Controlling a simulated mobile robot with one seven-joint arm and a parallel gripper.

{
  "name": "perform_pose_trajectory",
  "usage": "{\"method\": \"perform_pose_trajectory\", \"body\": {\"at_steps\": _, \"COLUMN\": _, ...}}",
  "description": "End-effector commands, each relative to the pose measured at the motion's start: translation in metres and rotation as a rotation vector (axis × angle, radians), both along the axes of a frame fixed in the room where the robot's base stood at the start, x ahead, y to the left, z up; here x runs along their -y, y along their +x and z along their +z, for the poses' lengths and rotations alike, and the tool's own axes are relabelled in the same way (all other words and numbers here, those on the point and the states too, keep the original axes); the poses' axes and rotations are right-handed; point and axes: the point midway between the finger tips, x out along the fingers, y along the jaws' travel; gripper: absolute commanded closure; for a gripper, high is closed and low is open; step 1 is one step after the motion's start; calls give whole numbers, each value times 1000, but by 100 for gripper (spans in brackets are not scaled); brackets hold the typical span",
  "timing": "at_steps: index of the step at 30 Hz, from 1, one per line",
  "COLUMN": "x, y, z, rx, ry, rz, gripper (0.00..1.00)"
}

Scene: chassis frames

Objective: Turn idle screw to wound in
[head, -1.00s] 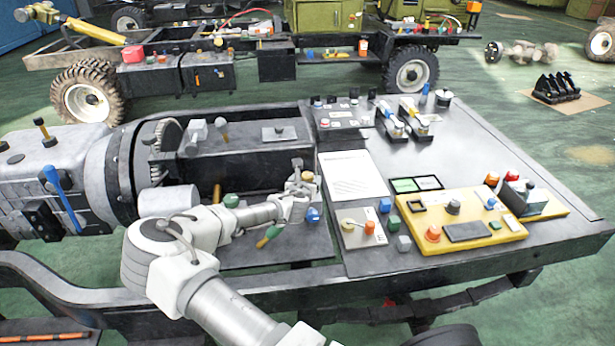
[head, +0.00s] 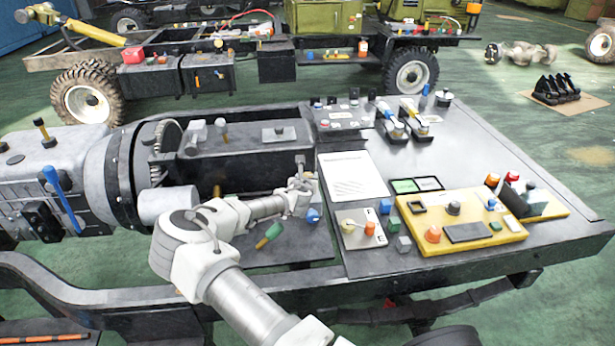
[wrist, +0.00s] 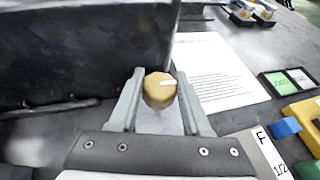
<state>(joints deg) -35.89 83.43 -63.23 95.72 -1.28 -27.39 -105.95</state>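In the wrist view a round brass-coloured knob with a short white mark, which I take for the idle screw (wrist: 156,96), sits between the two fingertips of my gripper (wrist: 160,74). The mark lies nearly level on the knob's right side. The fingers flank the knob closely on left and right; whether they press on it I cannot tell. In the head view my gripper (head: 303,184) is at the right end of the dark housing, and it hides most or all of the knob.
A dark housing wall (wrist: 85,50) rises beside the knob. A green-handled tool (head: 270,236) lies below my arm.

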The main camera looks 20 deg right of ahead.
Motion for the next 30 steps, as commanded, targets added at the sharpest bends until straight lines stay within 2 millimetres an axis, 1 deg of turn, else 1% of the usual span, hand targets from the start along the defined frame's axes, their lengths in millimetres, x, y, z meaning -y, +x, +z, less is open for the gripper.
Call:
{"method": "perform_pose_trajectory", "body": {"at_steps": 1, "x": 0, "y": 0, "z": 0, "rx": 0, "ry": 0, "rz": 0, "gripper": 74}}
{"method": "perform_pose_trajectory", "body": {"at_steps": 5, "x": 0, "y": 0, "z": 0, "rx": 0, "ry": 0, "rz": 0, "gripper": 97}}
{"method": "perform_pose_trajectory", "body": {"at_steps": 6, "x": 0, "y": 0, "z": 0, "rx": 0, "ry": 0, "rz": 0, "gripper": 100}}
{"method": "perform_pose_trajectory", "body": {"at_steps": 12, "x": -1, "y": 0, "z": -1, "rx": 0, "ry": 0, "rz": -9, "gripper": 100}}
{"method": "perform_pose_trajectory", "body": {"at_steps": 17, "x": -1, "y": 0, "z": -2, "rx": 0, "ry": -2, "rz": -50, "gripper": 100}}
{"method": "perform_pose_trajectory", "body": {"at_steps": 23, "x": -2, "y": 1, "z": -4, "rx": 1, "ry": -2, "rz": -165, "gripper": 100}}
{"method": "perform_pose_trajectory", "body": {"at_steps": 30, "x": -1, "y": 1, "z": -2, "rx": 2, "ry": 0, "rz": -364, "gripper": 100}}
